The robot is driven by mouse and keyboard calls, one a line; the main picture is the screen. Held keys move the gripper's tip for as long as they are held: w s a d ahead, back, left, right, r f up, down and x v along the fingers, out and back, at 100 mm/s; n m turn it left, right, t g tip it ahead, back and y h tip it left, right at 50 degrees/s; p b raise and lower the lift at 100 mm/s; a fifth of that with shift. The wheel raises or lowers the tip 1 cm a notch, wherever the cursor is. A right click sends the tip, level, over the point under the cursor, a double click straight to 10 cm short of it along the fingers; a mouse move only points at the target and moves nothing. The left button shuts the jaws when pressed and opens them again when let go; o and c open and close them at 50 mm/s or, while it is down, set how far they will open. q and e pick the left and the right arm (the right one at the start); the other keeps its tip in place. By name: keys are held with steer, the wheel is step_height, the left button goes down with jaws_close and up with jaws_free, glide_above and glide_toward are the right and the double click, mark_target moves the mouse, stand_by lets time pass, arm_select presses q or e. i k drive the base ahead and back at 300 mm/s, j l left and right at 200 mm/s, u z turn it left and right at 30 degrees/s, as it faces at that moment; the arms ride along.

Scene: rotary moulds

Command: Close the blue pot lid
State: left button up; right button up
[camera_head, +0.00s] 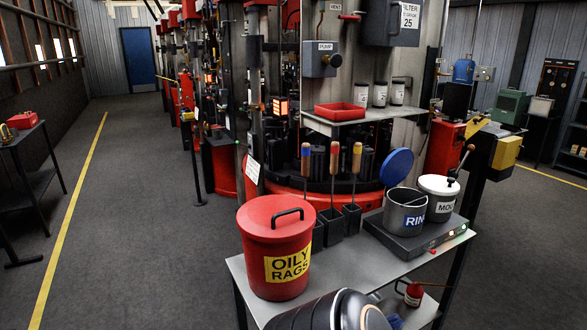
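The blue pot lid (396,166) stands raised and tilted above the back left of the grey pot labelled "RIN..." (405,214), so the pot's mouth is open. The pot sits on a dark grey heater box (407,245) on the right part of the table. A dark rounded link of one of my arms shows at the bottom edge, in front of the table and well below the pot. I cannot tell which arm it is. No gripper fingers show in the view.
A white-lidded pot labelled "MO..." (440,195) stands right beside the grey pot. Wooden-handled tools in black holders (331,222) stand to the left. A red oily rags bin (275,248) fills the table's left end. Bare table (345,270) lies in front.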

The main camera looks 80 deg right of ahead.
mark_target(396, 167)
steer(key=i+j+z, duration=0.1)
steer(key=i+z, duration=0.15)
steer(key=i+j+z, duration=0.2)
steer(key=i, duration=0.25)
steer(key=i+j+z, duration=0.25)
steer(key=i+z, duration=0.25)
steer(key=z, duration=0.2)
steer(key=i+z, duration=0.4)
steer(key=i+j+z, duration=0.15)
steer(key=z, duration=0.3)
steer(key=i+z, duration=0.2)
steer(key=z, duration=0.25)
steer(key=i+j+z, duration=0.2)
steer(key=z, duration=0.25)
steer(key=i+j+z, duration=0.15)
steer(key=z, duration=0.3)
steer(key=i+j+z, duration=0.15)
steer(key=j+z, duration=0.15)
steer(key=z, duration=0.15)
steer(key=i+j+z, duration=0.1)
steer(key=j+z, duration=0.2)
steer(key=z, duration=0.2)
